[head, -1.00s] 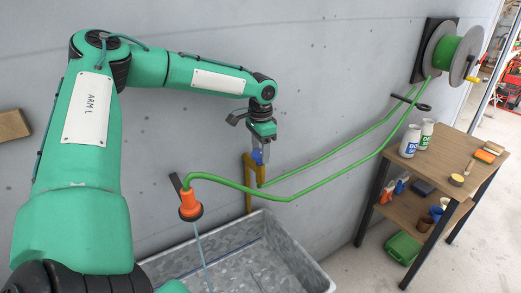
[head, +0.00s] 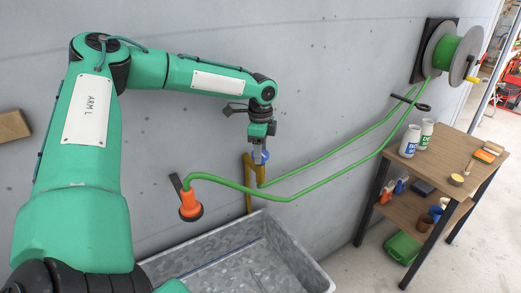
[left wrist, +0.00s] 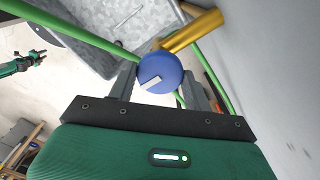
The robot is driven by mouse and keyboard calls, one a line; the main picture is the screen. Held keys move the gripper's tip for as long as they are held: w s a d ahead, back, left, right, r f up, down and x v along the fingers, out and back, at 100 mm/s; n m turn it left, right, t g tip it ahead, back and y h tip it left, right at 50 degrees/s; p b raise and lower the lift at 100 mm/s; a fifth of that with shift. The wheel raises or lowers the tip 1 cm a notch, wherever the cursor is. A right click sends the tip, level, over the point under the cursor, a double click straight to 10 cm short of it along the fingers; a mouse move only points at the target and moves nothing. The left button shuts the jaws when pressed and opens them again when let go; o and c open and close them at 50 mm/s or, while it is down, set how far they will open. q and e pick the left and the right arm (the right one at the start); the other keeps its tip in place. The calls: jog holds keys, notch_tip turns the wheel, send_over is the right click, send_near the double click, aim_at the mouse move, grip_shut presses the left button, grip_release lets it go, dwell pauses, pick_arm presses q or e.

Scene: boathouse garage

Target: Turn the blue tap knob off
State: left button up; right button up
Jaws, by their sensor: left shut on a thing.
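The blue tap knob (head: 260,157) sits on the brass pipe (head: 249,180) at the grey wall. My left gripper (head: 259,152) is shut on it from above. In the left wrist view the round blue knob (left wrist: 162,70), with a white bar mark, is between the two grey fingers. A green hose (head: 225,183) runs from the tap area to an orange nozzle (head: 190,205) on the wall. No water stream shows below the nozzle. A green arm end with dark jaws, apparently my right gripper (left wrist: 40,55), is small at the left of the left wrist view.
A grey metal trough (head: 300,250) stands below the tap and nozzle. A hose reel (head: 456,55) is on the wall at the upper right.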

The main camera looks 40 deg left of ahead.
dwell(0.5)
pick_arm(q)
jog(key=o, duration=1)
jog(key=shift+w+r+b, duration=0.1)
jog(key=shift+r+b, duration=0.2)
jog(key=shift+r, duration=0.3)
jog(key=shift+r+b, duration=1.35)
jog(key=shift+r, duration=5)
jog(key=shift+f, duration=0.1)
